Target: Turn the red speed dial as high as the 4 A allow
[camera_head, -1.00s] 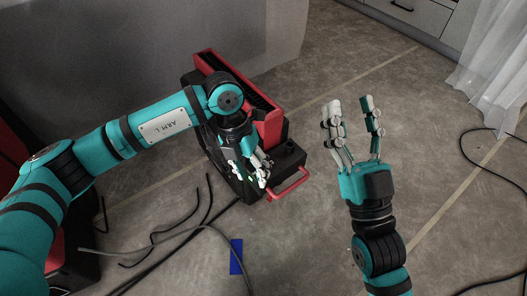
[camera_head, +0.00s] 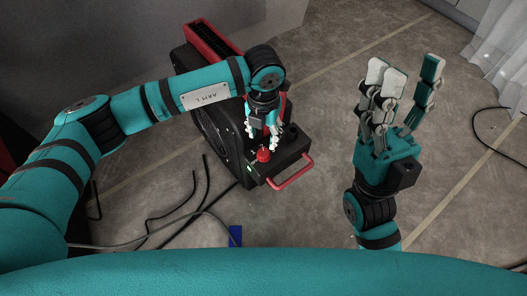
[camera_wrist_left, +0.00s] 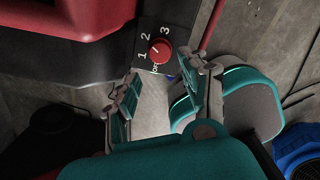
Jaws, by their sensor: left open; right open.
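The red dial (camera_head: 264,155) sits on top of the black and red machine (camera_head: 215,45), at its front corner. In the left wrist view the dial (camera_wrist_left: 161,52) is ringed by white marks 1, 2 and 3, with a partly hidden mark below. I cannot tell surely where its pointer stands. My left gripper (camera_head: 263,134) is open just behind and above the dial; in the wrist view its fingers (camera_wrist_left: 162,76) are spread below it, with no clear contact. My right gripper (camera_head: 407,75) is open and empty, right of the machine. No current reading is legible.
A red handle (camera_head: 290,172) juts from the machine's front, beside the dial. A small green light (camera_head: 249,168) shows near it. Black cables (camera_head: 195,195) and a blue piece (camera_head: 235,236) lie on the floor.

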